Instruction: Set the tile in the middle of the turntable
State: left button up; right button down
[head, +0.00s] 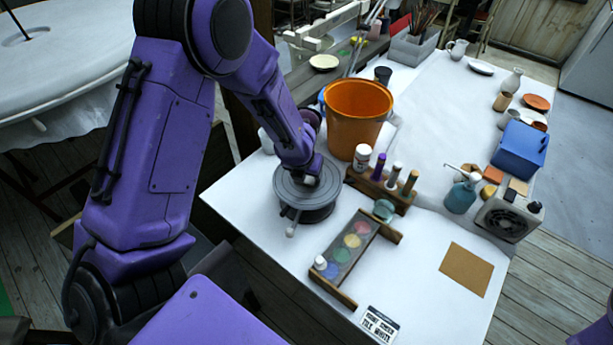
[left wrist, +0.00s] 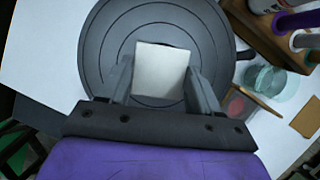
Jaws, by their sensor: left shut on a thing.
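The grey turntable (head: 290,196) stands on the white table near its left edge; its ringed top (left wrist: 105,45) fills much of the left wrist view. My left gripper (left wrist: 160,85) is over the turntable, its fingers on either side of the pale square tile (left wrist: 161,70). The gripper is shut on the tile. The tile appears over the middle of the turntable top; I cannot tell whether it touches the surface. In the head view my left arm mostly hides the gripper (head: 308,180) and the tile. My right gripper is not in view.
An orange bucket (head: 356,113) stands just behind the turntable. A wooden rack with bottles and tools (head: 380,190) and a paint palette (head: 345,250) are close on the right. A brown square (head: 466,269) lies at the front right.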

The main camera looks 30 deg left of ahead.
pick_arm(q)
jog(key=shift+w, duration=0.1)
jog(key=o, duration=1.1)
jog(key=shift+f, duration=0.1)
jog(key=shift+r+p, duration=0.3)
jog(key=shift+r, duration=0.1)
jog(key=p+v, duration=0.4)
jog(key=v, duration=0.7)
jog(key=shift+s, duration=0.3)
jog(key=shift+d+r, duration=0.15)
